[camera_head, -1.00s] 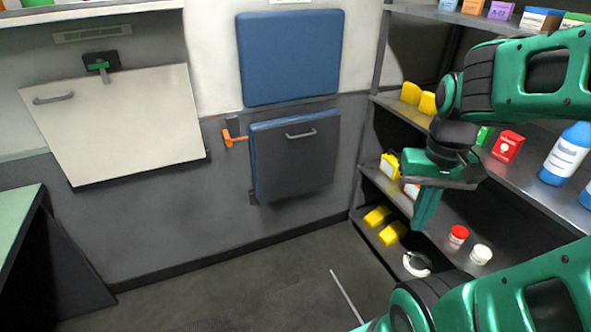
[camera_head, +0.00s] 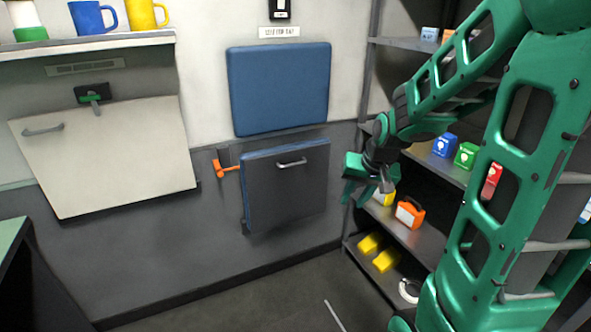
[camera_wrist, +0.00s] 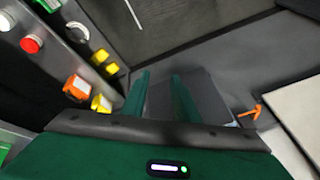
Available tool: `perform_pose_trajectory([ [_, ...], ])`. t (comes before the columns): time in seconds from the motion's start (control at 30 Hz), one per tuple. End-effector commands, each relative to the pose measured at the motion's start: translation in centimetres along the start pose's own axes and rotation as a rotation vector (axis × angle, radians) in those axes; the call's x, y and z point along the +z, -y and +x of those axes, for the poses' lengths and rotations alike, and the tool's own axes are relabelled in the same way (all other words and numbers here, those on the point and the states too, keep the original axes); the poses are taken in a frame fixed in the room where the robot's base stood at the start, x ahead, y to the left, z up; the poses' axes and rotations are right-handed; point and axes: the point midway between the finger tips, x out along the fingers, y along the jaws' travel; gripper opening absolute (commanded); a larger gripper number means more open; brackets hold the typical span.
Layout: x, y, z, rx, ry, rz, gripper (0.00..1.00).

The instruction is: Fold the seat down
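The folding seat (camera_head: 287,192) is upright against the wall below the blue backrest (camera_head: 280,88). Its dark grey underside faces out, with a blue edge and a metal handle (camera_head: 291,163) near the top. An orange latch (camera_head: 225,168) is at the seat's left edge. My gripper (camera_head: 367,197) is right of the seat, apart from it, near the shelves. In the wrist view my gripper (camera_wrist: 158,88) has its two fingers apart with nothing held. The seat (camera_wrist: 207,97) shows beyond the right finger there, partly hidden, with the orange latch (camera_wrist: 251,111) further right.
Shelves (camera_head: 432,237) with boxes and yellow items stand at the right, close to my arm. A folded-up white panel (camera_head: 110,160) with a green latch (camera_head: 95,100) hangs left. A green-topped table (camera_head: 12,240) is at the lower left. Floor before the seat is mostly clear.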

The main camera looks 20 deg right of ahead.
Motion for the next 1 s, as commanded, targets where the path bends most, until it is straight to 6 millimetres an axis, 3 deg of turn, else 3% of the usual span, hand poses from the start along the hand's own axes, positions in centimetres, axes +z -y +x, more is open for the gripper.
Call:
perform_pose_trajectory([
  [0.2,-5.9,5.0,6.3,-0.173,-0.113,0.081,0.27],
  [0.53,-13.3,11.4,13.7,-0.489,-0.269,0.334,0.27],
  [0.73,-17.1,12.8,17.1,-0.68,-0.354,0.567,0.27],
  [1.0,-20.6,11.7,20.1,-0.858,-0.449,0.863,0.27],
])
